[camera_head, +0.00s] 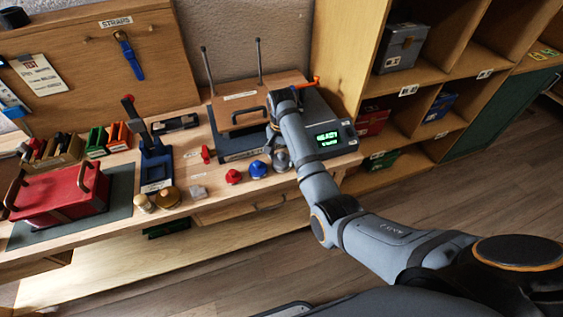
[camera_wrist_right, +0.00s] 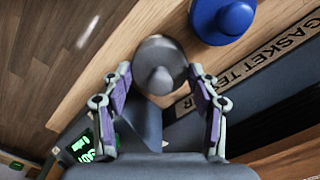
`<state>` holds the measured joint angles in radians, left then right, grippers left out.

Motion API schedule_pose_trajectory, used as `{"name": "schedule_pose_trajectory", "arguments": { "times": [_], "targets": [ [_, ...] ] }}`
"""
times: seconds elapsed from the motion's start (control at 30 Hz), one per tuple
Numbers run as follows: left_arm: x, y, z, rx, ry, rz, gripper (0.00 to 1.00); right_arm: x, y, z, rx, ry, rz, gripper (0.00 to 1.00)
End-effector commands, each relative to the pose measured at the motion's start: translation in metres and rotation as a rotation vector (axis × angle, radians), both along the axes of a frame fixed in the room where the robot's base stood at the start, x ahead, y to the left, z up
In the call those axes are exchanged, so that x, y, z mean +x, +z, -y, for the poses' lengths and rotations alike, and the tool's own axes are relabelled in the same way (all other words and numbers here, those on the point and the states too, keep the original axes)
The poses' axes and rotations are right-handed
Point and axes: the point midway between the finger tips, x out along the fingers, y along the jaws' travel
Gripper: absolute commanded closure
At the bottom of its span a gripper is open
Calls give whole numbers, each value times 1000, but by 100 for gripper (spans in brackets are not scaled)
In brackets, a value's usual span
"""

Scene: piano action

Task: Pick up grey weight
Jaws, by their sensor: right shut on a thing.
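The grey weight (camera_wrist_right: 160,62), round with a knob on top, sits between the fingers of my right gripper (camera_wrist_right: 160,80) in the right wrist view. The gripper is shut on it. In the head view the grey weight (camera_head: 281,161) shows at the front of the bench, just right of the blue weight (camera_head: 258,169). My right arm reaches over the bench to it and hides part of the gripper. Whether the weight is clear of the bench top I cannot tell. My left gripper is in neither view.
The blue weight (camera_wrist_right: 222,18) is close beside the gripper. A red weight (camera_head: 233,176) stands further left. The gasket tester (camera_head: 238,148) and a green-lit display box (camera_head: 328,138) are just behind. A red case (camera_head: 60,195) is at the left; shelves (camera_head: 425,75) stand at the right.

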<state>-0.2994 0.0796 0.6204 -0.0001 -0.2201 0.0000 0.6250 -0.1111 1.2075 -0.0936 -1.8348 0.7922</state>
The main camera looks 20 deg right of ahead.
Motion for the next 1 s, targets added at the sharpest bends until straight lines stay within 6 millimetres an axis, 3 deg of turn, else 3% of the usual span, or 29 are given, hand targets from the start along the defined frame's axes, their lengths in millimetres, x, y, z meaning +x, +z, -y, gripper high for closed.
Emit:
{"name": "schedule_pose_trajectory", "arguments": {
  "times": [0.03, 0.23, 0.67, 0.83, 0.97, 1.0],
  "targets": [
    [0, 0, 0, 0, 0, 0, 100, 0, 0, 0, 1, 0, 1, 74],
    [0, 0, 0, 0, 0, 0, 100, 0, 0, 0, 0, 0, 1, 100],
    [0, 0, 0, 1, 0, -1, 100, 2, 11, 0, 1, 0, 6, 100],
    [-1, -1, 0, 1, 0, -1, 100, 2, 32, 0, 1, 0, 8, 100],
    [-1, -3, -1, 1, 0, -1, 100, -10, 52, 12, 0, -1, 8, 100],
    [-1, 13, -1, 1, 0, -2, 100, -15, 67, 16, -1, -1, 5, 100]
  ]
}}
